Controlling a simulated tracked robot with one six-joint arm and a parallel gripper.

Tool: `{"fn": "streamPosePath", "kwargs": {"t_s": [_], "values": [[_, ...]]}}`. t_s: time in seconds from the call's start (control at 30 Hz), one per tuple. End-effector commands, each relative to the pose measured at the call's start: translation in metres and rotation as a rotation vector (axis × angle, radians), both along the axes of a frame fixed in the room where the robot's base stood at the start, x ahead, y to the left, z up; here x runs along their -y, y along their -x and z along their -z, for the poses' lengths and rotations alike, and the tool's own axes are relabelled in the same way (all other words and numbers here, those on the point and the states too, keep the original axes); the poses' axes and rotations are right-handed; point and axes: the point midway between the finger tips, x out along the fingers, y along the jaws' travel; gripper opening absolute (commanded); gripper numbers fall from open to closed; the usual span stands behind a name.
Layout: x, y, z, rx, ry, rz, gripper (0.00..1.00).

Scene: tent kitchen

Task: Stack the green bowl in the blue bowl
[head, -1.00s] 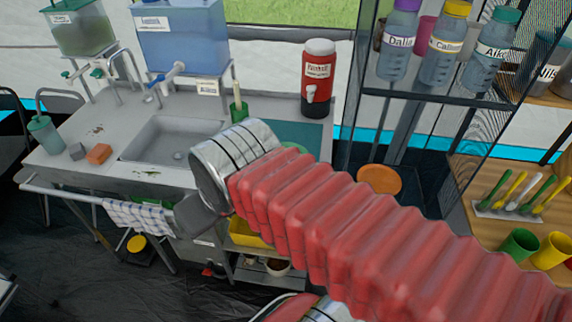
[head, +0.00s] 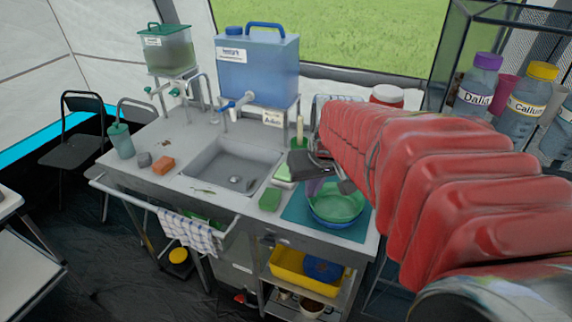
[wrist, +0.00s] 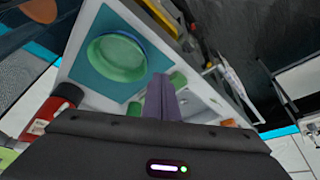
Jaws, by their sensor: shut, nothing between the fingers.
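The green bowl (head: 338,203) is on the teal mat (head: 296,209) at the right end of the sink counter. The blue bowl (head: 336,224) shows as a blue band below and around it, so the green bowl appears to sit inside it. In the wrist view the green bowl (wrist: 117,58) is at the upper left, upright. My gripper (head: 314,188) is shut and empty, its purple fingers at the back left of the bowls in the head view. In the wrist view the fingers (wrist: 162,82) are apart from the bowls; their height above the counter is unclear.
A green sponge (head: 270,199) and a soap dish (head: 283,174) lie left of the mat by the sink (head: 233,166). A blue water tank (head: 257,67) stands behind. Bottles (head: 478,85) stand on a shelf at right.

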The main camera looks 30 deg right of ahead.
Motion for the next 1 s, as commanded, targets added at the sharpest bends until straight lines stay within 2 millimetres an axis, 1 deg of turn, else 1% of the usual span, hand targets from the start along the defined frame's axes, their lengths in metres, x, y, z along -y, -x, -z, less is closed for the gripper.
{"fn": "streamPosePath", "kwargs": {"t_s": [0.03,0.1,0.2,0.3,0.33,0.4,0.47,0.8,0.87,1.0], "values": [[0.019,-0.003,0.006,-0.011,-0.005,0.028,0.0],[0.044,-0.006,0.013,-0.021,-0.01,0.057,0.0],[0.073,-0.007,0.023,-0.029,-0.016,0.092,0.0],[0.094,-0.008,0.029,-0.034,-0.019,0.115,0.0],[0.098,-0.007,0.031,-0.036,-0.02,0.119,0.0],[0.104,-0.007,0.033,-0.038,-0.021,0.125,0.0],[0.106,-0.007,0.033,-0.038,-0.021,0.126,0.0],[0.105,-0.007,0.034,-0.038,-0.021,0.125,0.0],[0.105,-0.008,0.036,-0.038,-0.022,0.125,0.0],[0.106,-0.011,0.047,-0.039,-0.022,0.125,0.0]]}}
